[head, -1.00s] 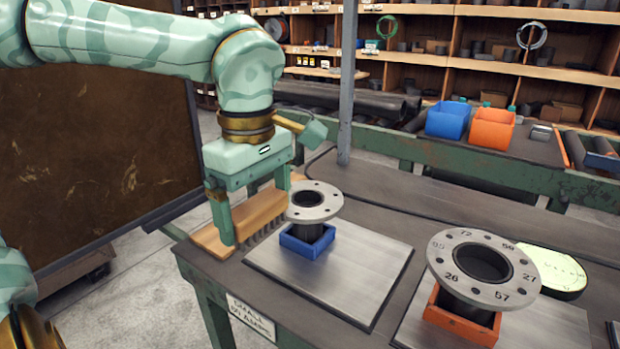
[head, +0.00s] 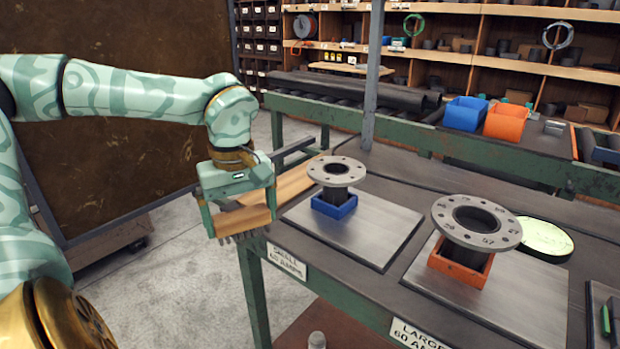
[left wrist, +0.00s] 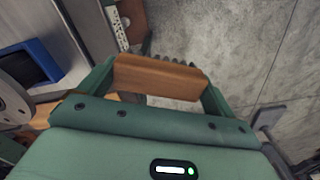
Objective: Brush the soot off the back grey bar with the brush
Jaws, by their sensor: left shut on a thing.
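My left gripper (head: 239,215) is shut on the brush (head: 242,220), a wooden block with dark bristles pointing down. It holds the brush in the air just off the table's left end. In the left wrist view the brush block (left wrist: 160,77) spans between the fingers, with bristles at its far edge. My right gripper is not in view.
A light wooden board (head: 297,181) lies at the table's left end, partly hidden by my gripper. Flanged pipes stand in a blue holder (head: 334,207) and an orange holder (head: 460,267). The brown panel (head: 130,130) stands at left. A grey post (head: 372,80) rises behind.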

